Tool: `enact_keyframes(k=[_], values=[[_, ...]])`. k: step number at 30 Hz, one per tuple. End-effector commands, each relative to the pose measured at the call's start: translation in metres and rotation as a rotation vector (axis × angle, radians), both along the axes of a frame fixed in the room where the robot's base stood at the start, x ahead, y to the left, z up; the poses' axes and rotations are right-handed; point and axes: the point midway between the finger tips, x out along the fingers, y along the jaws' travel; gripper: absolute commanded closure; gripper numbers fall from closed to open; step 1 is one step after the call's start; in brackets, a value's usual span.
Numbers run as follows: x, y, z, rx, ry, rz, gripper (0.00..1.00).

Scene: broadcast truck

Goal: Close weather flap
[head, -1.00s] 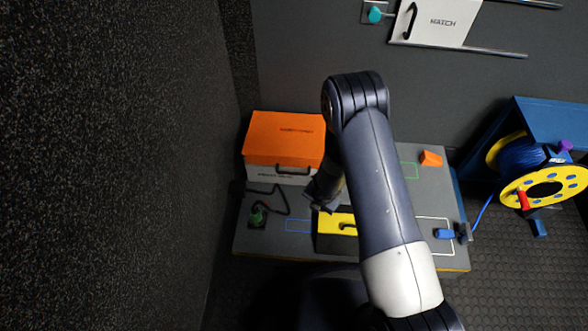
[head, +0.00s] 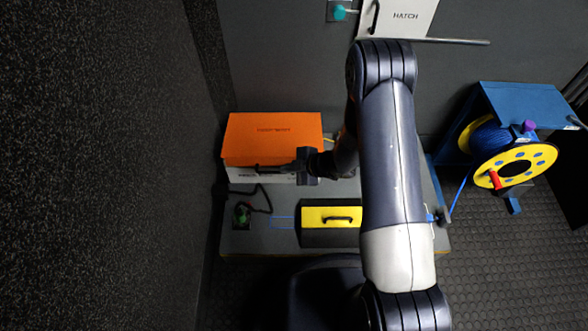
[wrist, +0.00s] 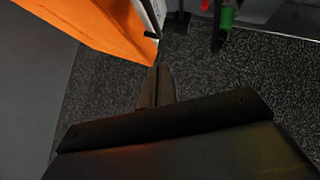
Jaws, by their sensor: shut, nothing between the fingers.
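The likely weather flap is the orange lid (head: 273,130) on top of the white box (head: 240,175) at the back left of the bench; its printing is too small to read. I cannot tell whether it lies fully down. Its orange underside or edge also shows in the wrist view (wrist: 95,25) at upper left. My gripper (head: 290,168) is at the box's front right, close to the flap's front edge and overlapping the dark handle. Its fingers are shut and empty in the wrist view (wrist: 155,80), with the tips close to the orange edge; contact is unclear.
A dark box with a yellow panel (head: 318,217) and handle stands in front. A green plug (head: 241,213) with a black cable lies left. A yellow-blue cable reel (head: 520,165) stands right, a white hatch panel (head: 400,18) is on the back wall. A dark wall bounds the left.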

Motion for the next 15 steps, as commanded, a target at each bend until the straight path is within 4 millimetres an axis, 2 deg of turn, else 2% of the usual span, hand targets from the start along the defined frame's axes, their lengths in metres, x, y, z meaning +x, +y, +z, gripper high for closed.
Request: enact_keyframes(k=[1,7,10,15], values=[[0.003,0.010,-0.012,-0.001,-0.001,0.004,1.00],[0.014,0.040,-0.038,-0.001,-0.001,0.005,1.00],[0.023,0.037,-0.053,-0.002,-0.001,0.000,1.00],[0.030,0.037,-0.065,-0.003,-0.001,0.001,1.00]])
